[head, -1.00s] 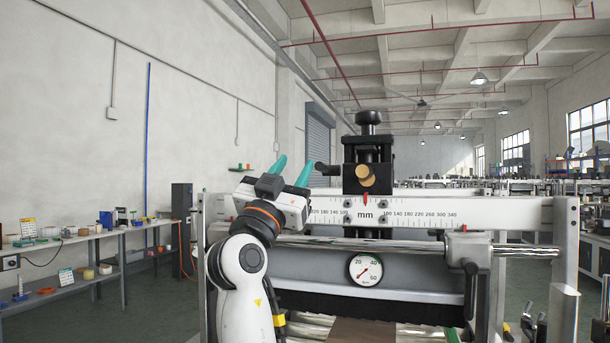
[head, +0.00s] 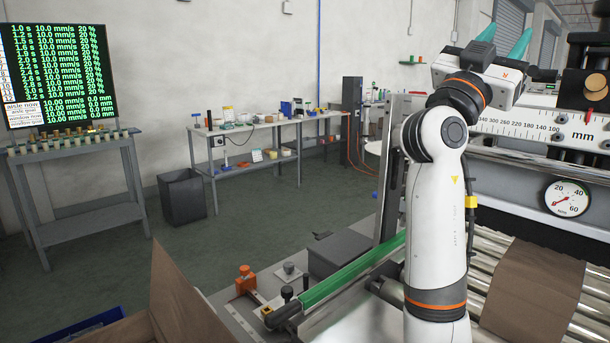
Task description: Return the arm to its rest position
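My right arm stands upright in the head view, white with orange rings. Its gripper (head: 504,39) is at the upper right, with two teal fingers pointing up and apart from each other. Nothing shows between the fingers. The gripper is in front of the machine's white mm scale (head: 515,127) and left of its black clamp block; I cannot tell whether it touches anything. My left gripper is not in view.
A roller bed with a brown sheet (head: 528,292) lies right of my arm. A dial gauge (head: 567,198) is above it. A green guide rail (head: 350,272) and an open cardboard box (head: 183,300) are at lower left. Behind are a bin (head: 182,195), workbench (head: 245,130) and screen (head: 62,72).

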